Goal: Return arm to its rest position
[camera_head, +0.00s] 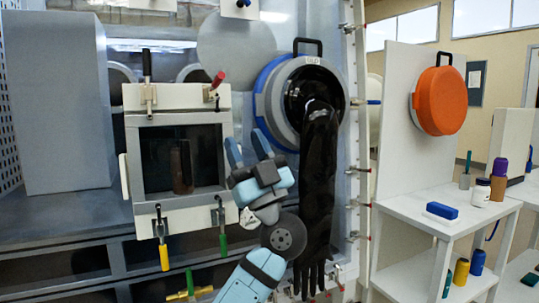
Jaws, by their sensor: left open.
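My left arm comes up from the bottom middle, and its blue gripper (249,148) points upward with its two fingers spread apart and nothing seen between them. The gripper is in front of the glovebox front, between the square framed hatch (172,200) and the black glove (318,170). I cannot tell whether it touches either one. My right gripper is not in view.
The black glove hangs from a round blue-rimmed port (270,90), close right of my arm. A dark bottle (181,165) shows behind the hatch window. Clamps with yellow (164,257) and green (223,244) handles stick out. A white shelf (440,212) stands right.

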